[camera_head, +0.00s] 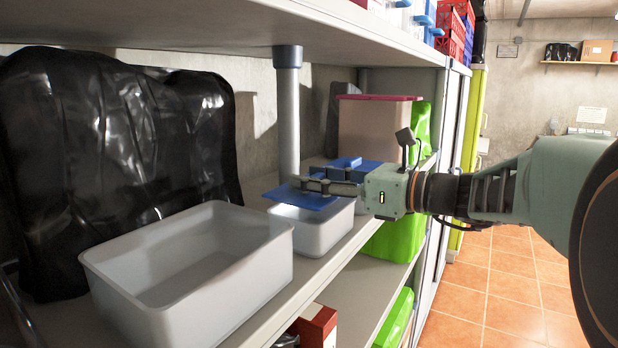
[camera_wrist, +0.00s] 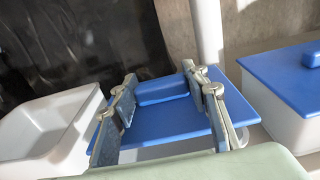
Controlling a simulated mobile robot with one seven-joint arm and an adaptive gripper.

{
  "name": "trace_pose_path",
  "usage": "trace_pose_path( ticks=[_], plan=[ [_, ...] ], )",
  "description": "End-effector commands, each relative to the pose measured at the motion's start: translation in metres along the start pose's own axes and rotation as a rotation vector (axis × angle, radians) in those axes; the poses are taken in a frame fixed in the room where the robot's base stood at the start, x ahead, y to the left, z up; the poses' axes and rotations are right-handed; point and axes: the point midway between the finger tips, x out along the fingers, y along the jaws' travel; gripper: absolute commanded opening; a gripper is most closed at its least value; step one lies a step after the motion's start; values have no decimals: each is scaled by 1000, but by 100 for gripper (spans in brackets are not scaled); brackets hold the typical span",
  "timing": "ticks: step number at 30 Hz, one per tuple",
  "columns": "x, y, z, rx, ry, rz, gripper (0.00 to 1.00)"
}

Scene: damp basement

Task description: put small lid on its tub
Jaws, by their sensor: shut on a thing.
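My gripper (camera_head: 312,185) is shut on the raised handle of a flat blue lid (camera_head: 300,199). In the wrist view, the fingers (camera_wrist: 160,88) stand at either side of the handle of the lid (camera_wrist: 165,124). The small white tub (camera_head: 322,236) sits open on the shelf, right under the lid. The lid appears above its rim and offset to the far left, with part of the opening uncovered. In the wrist view, a bit of white rim shows below the lid; the rest of the tub is hidden. I cannot tell if lid and rim touch.
A large open white tub (camera_head: 190,280) stands left of the small one. A tub with a blue lid (camera_wrist: 295,75) stands close on the other side. A metal post (camera_head: 288,120) rises behind the lid. Black plastic (camera_head: 110,150) fills the back left. An upper shelf (camera_head: 350,30) hangs above.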

Motion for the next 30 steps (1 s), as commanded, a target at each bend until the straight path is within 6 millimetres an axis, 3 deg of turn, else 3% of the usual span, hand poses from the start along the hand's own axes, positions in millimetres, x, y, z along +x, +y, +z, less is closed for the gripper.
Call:
trace_pose_path(
  ticks=[18,30],
  plan=[
    [1,0,-22,0,0,0,20],
    [1,0,-23,0,0,0,20]
  ],
)
